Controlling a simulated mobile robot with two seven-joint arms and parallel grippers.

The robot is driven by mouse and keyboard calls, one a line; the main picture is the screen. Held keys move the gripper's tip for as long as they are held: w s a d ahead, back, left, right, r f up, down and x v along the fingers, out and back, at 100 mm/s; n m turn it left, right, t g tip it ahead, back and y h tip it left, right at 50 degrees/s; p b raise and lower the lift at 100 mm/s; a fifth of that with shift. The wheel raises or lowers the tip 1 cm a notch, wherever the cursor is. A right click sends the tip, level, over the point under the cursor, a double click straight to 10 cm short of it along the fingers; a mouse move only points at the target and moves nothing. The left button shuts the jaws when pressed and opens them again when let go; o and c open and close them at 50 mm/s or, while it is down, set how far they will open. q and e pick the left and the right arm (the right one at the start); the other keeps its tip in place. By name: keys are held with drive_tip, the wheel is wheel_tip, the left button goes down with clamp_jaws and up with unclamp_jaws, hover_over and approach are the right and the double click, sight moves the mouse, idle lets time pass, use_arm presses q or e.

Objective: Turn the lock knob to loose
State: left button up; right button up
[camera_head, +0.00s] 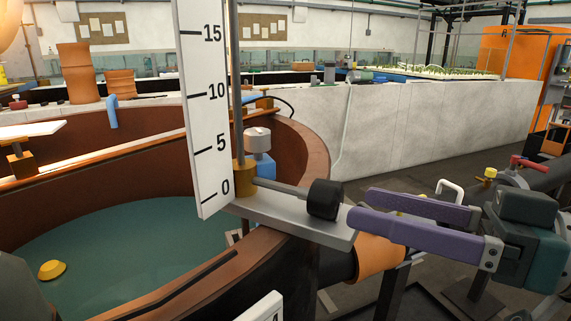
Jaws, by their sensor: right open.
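A black cylindrical knob (325,199) sits at the end of a steel rod, which runs to a brass block (243,180) at the foot of the white gauge scale (205,105). This black knob looks like the lock knob; no loose or tight marking is readable on it. My right gripper (360,207) comes in from the right, its two purple fingers apart and empty. The fingertips are just right of the black knob, over the grey metal plate, with a small apparent gap. My left gripper's fingers are not in view.
A grey metal plate (285,221) lies under the rod on the tank's brown rim (318,150). A grey cap on a blue block (266,168) stands behind the rod. Greenish water (130,265) fills the tank, with a yellow float (52,270). An orange pipe section (378,255) is below my right gripper.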

sight(303, 190)
drive_tip(key=x, duration=0.8)
drive_tip(key=shift+w+a, duration=0.25)
clamp_jaws()
